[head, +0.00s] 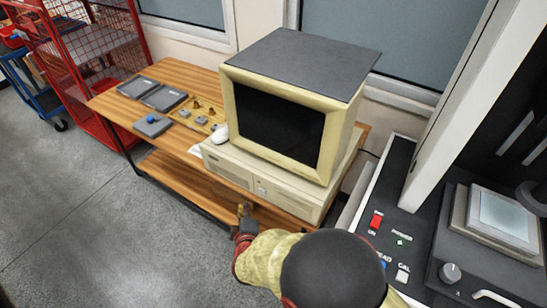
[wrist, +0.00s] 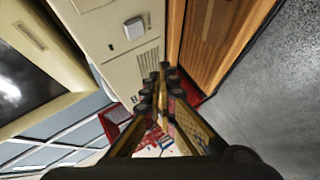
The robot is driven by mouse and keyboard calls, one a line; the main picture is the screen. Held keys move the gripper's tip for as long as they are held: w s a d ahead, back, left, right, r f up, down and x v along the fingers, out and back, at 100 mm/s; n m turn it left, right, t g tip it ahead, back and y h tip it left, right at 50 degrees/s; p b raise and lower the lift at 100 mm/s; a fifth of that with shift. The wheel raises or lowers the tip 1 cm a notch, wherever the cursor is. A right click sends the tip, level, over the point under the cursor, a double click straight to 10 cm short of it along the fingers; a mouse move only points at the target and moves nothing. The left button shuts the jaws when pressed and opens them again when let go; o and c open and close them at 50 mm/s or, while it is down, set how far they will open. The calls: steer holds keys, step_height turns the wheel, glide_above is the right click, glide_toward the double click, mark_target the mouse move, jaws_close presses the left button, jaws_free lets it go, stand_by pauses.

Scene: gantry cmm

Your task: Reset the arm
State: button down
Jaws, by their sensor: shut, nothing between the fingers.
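My arm reaches forward from the bottom of the head view, with its yellowish and dark links in front of the desk. My gripper (head: 243,212) is at the front edge of the wooden desk (head: 101,104), just below the old beige computer. It is shut and empty. In the wrist view the two fingers (wrist: 165,70) come together at their tips. Beyond them are the beige computer case (wrist: 110,25) and the wood of the desk. The gripper looks close to the case front, but I cannot tell whether it touches.
A beige monitor (head: 281,121) stands on the computer case (head: 231,168). A tray (head: 209,105) with small parts and grey boxes lies left of it. A control panel with a red switch (head: 376,221) is at right. A red cage trolley (head: 72,50) stands back left. Floor at left is clear.

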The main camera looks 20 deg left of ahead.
steer(key=s+f+m+g, duration=0.3)
steer(key=s+f+g, duration=0.1)
steer(key=s+f, duration=0.3)
steer(key=s+d+r+m+g+h, duration=0.1)
steer(key=s+d+r+m+g, duration=0.2)
steer(key=s, duration=0.4)
steer(key=s+d+r+m+h, duration=0.1)
steer(key=d+r+m, duration=0.5)
steer(key=d+r, duration=1)
steer(key=s+d+r+m+h, duration=0.2)
steer(key=d+r+m, duration=0.5)
steer(key=d+r, duration=1)
steer(key=d+h, duration=0.1)
steer(key=d, duration=0.6)
steer(key=shift+s+r+t, duration=0.15)
steer(key=shift+s+t, duration=0.1)
steer(key=shift+t, duration=0.15)
